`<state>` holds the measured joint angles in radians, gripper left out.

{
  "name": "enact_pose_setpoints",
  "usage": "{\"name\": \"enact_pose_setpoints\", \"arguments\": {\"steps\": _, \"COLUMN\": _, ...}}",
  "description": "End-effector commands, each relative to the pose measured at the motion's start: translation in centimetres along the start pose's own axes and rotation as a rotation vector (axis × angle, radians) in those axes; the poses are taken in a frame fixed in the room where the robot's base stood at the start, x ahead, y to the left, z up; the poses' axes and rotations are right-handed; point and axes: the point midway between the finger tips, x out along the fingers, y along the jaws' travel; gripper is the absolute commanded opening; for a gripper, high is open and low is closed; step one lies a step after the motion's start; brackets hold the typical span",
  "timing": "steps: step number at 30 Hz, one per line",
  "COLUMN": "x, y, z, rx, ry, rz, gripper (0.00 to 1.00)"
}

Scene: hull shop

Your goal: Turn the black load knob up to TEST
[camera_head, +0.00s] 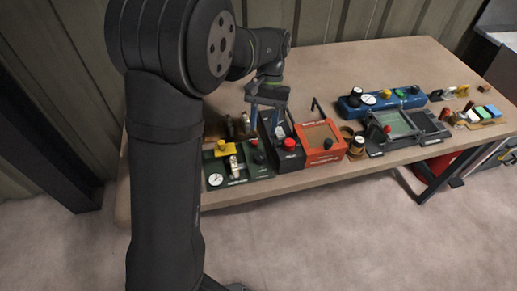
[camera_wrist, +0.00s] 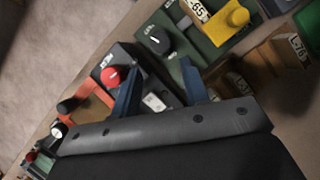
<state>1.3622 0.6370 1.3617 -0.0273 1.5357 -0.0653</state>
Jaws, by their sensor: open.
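The black load knob (camera_wrist: 158,41), round with a white pointer line, sits on a dark green panel (camera_wrist: 190,40) in the wrist view. Small white lettering lies beside it, too small to read surely. In the head view the green panel (camera_head: 213,163) is at the table's near left, and the knob shows only as a small dark shape (camera_head: 259,157). My gripper (camera_head: 268,119) has blue fingers, spread open and empty, above the back of the panels. In the wrist view my gripper (camera_wrist: 159,68) has its fingertips apart just below the knob in the picture, not around it.
A black box with a red button (camera_head: 289,143) and an orange box (camera_head: 321,141) stand right of the panel. The panel also carries a yellow block (camera_head: 226,149) and a gauge (camera_head: 215,180). A blue unit (camera_head: 382,99) is farther right. The back table area is clear.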

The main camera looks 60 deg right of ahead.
Motion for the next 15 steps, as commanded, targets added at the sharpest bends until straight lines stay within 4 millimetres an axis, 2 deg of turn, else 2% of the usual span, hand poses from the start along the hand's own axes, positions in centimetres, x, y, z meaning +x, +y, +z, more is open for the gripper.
{"name": "enact_pose_setpoints", "arguments": {"steps": 1, "x": 1.2, "y": 0.0, "z": 0.1, "rx": 0.0, "ry": -0.005, "rz": 0.0, "gripper": 0.41}}
{"name": "enact_pose_setpoints", "arguments": {"steps": 7, "x": 5.5, "y": 0.0, "z": 0.1, "rx": 0.0, "ry": -0.005, "rz": 0.0, "gripper": 0.41}}
{"name": "enact_pose_setpoints", "arguments": {"steps": 15, "x": 8.9, "y": 0.0, "z": 0.0, "rx": 0.0, "ry": -0.003, "rz": 0.0, "gripper": 0.41}}
